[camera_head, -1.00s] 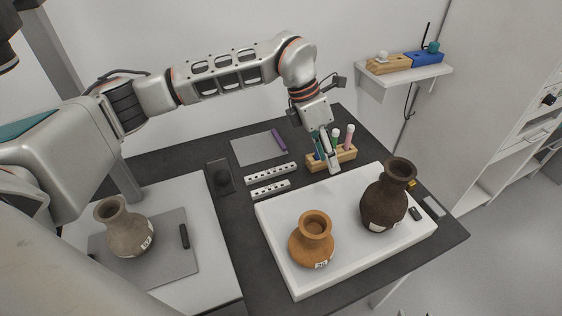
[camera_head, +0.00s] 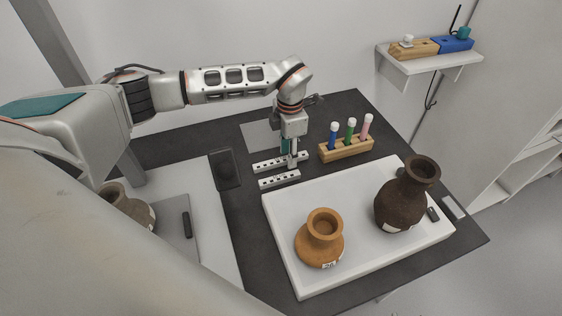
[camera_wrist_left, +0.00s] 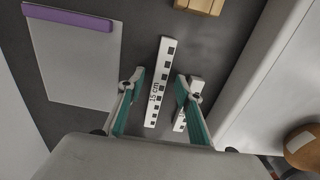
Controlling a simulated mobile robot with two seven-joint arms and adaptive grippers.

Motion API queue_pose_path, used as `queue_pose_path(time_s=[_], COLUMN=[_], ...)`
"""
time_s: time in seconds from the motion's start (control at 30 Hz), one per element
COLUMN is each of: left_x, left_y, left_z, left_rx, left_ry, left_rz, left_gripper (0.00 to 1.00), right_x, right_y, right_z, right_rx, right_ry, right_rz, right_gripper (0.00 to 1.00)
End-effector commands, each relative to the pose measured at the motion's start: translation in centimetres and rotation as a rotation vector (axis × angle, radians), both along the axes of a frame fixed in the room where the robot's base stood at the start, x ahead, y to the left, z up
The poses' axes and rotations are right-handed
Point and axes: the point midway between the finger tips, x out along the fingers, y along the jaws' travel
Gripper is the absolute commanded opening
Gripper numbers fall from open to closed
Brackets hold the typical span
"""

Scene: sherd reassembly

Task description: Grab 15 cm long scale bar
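The 15 cm scale bar (camera_wrist_left: 156,98) is a white strip with black squares and a "15 cm" label. In the wrist view it lies between the two teal-padded fingers of my left gripper (camera_wrist_left: 161,82), with gaps on both sides. In the head view the bar (camera_head: 264,166) lies on the dark table, and my left gripper (camera_head: 292,160) points down over it, hiding part of it. The gripper is open and empty. A shorter scale bar (camera_head: 279,180) lies parallel, nearer the tray; in the wrist view the right finger partly hides it. My right gripper is not in view.
A white tray (camera_head: 283,232) holds an orange pot (camera_head: 318,248) and a dark brown vase (camera_head: 397,206). A wooden rack (camera_head: 350,151) with marker-like tubes stands right of the bars. A black device (camera_head: 224,169) lies left of them. A grey sheet (camera_wrist_left: 75,65) with a purple strip lies beyond.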

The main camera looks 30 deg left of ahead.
Motion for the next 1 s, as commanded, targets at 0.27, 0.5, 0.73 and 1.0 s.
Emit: queue_pose_path(time_s=[0.27,0.5,0.73,1.0], left_x=[0.0,0.0,0.0,0.2], left_y=[0.0,0.0,0.0,0.0], left_z=[-0.5,-0.5,-0.4,2.7], left_rx=[-0.001,-0.001,-0.001,0.000], left_ry=[-0.001,-0.001,-0.001,-0.006], left_rz=[0.000,-0.001,-0.001,-0.001], left_gripper=[0.35,0.00,0.00,0.00], right_x=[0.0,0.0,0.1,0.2], right_y=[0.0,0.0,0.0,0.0], right_z=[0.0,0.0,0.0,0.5], right_rx=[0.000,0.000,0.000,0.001], right_ry=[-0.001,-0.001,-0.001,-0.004], right_rz=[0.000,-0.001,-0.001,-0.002], right_gripper=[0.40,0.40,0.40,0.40])
